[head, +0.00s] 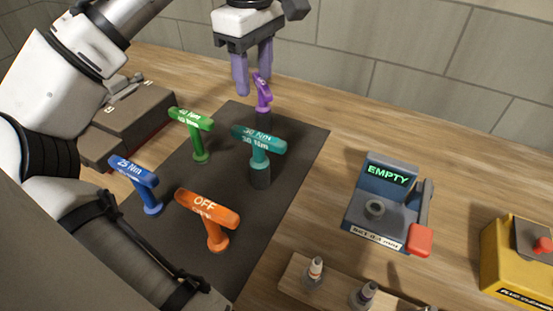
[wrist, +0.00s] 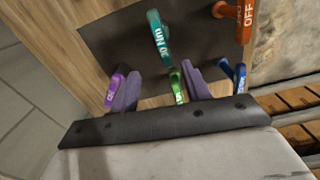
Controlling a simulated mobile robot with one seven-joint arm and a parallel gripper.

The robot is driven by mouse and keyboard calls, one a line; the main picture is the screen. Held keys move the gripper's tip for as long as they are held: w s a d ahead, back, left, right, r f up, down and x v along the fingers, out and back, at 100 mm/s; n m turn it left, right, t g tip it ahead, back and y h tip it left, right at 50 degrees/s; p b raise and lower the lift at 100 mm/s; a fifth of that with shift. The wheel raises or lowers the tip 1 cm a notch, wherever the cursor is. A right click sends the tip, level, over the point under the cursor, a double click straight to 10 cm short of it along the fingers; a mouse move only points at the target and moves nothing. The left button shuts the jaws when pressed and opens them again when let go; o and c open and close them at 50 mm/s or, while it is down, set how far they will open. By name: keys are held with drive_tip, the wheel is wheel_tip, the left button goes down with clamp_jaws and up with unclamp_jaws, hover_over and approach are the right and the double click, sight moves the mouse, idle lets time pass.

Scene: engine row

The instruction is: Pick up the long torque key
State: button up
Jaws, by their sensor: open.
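Several T-handled keys stand upright on a dark mat (head: 228,225). They are purple (head: 262,92), green marked 40 Nm (head: 193,125), teal marked 30 Nm (head: 260,145), blue marked 25 Nm (head: 143,180) and orange marked OFF (head: 212,212). The teal key has a thick dark lower part; I cannot tell for sure which key is the long one. My gripper (head: 253,75) is open and empty at the mat's far end, by the purple key. In the wrist view the purple key (wrist: 113,90) is beside the left finger, and the green key (wrist: 176,88) shows between the fingers (wrist: 160,85).
A grey-blue device reading EMPTY (head: 385,205) with a red-ended lever stands right of the mat. A yellow box (head: 515,260) with a red knob is far right. A wooden rack (head: 335,292) holds small parts in front. A dark case (head: 130,115) lies left. A block wall stands behind.

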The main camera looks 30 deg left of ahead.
sight(258, 134)
drive_tip(key=shift+n, duration=0.5)
drive_tip(key=f, duration=0.8)
drive_tip(key=shift+s+d+f+p, duration=0.15)
drive_tip(key=shift+d+f+p, duration=0.1)
drive_tip(key=shift+p, duration=0.1)
drive_tip(key=shift+a+f+p, duration=0.2)
drive_tip(key=shift+f+p, duration=0.65)
drive_tip(key=shift+f, duration=1.85)
drive_tip(key=shift+r, duration=0.1)
clamp_jaws()
